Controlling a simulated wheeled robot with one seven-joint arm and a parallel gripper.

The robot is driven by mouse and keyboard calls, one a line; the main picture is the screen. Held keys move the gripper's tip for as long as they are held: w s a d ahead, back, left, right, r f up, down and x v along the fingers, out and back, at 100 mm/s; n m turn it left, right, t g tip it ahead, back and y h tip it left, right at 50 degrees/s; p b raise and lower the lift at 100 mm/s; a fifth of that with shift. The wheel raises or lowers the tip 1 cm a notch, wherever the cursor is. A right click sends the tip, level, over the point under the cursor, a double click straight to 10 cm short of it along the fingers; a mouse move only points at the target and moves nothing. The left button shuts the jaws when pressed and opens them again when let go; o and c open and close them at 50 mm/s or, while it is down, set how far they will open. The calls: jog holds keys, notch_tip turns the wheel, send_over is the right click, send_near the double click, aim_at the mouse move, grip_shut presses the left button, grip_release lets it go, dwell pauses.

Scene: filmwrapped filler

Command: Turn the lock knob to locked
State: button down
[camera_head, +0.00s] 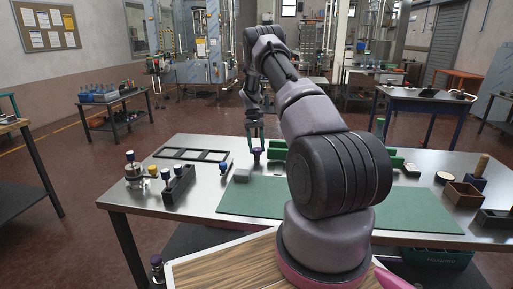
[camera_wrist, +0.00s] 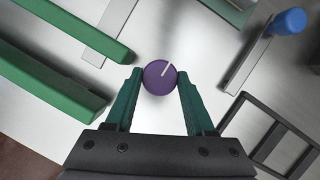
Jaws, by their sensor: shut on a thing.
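The lock knob (camera_wrist: 160,79) is round and purple with a white pointer line. In the wrist view the line runs from near its centre toward the upper right. My gripper (camera_wrist: 158,84) has its two teal fingers on either side of the knob, touching it, and is shut on it. In the head view my gripper (camera_head: 256,145) points down at the far side of the steel table, with the knob (camera_head: 257,154) small and dark at its tips. No lock marks can be made out around the knob.
Green blocks (camera_wrist: 60,85) stand left of my gripper in the wrist view. A blue-capped post (camera_wrist: 289,21) and a dark frame (camera_wrist: 268,135) are to the right. In the head view, a green mat (camera_head: 255,198) covers the table's front, with a wooden box (camera_head: 463,195) at right.

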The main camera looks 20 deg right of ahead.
dwell(0.3)
jog(key=shift+c, duration=1.3)
grip_release()
